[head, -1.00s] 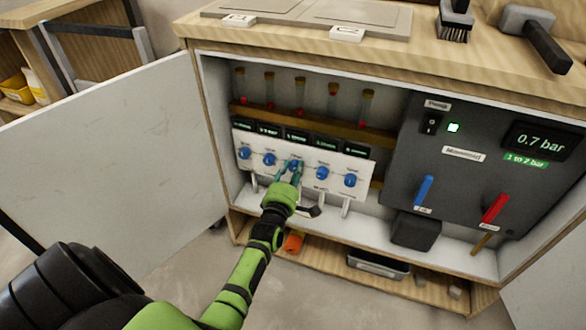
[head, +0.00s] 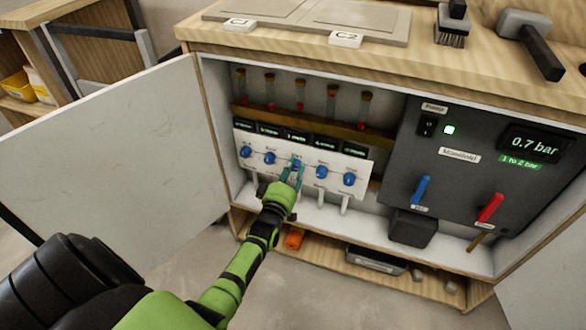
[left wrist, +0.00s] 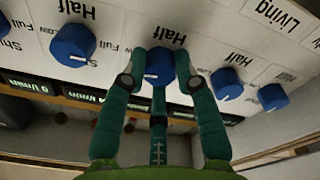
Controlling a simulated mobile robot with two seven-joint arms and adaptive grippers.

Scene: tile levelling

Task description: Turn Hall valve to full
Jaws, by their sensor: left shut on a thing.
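The white valve panel (head: 333,167) inside the open cabinet carries a row of blue knobs with small labels. My left gripper (head: 294,171) is at the middle blue knob (head: 296,163), its two teal fingers shut around it. In the left wrist view the same knob (left wrist: 159,62) sits between the fingertips (left wrist: 156,75), with a short white mark on it. The wrist picture is upside down, with "Half" markings by the knobs. The label of the held knob is too small to read surely. My right gripper is not in view.
Neighbouring blue knobs (head: 270,158) (head: 321,172) stand close on both sides. A grey unit (head: 400,165) at the right reads 0.7 bar, with a green light, a blue lever (head: 422,189) and a red lever (head: 490,208). The open white door (head: 110,150) stands left of my arm.

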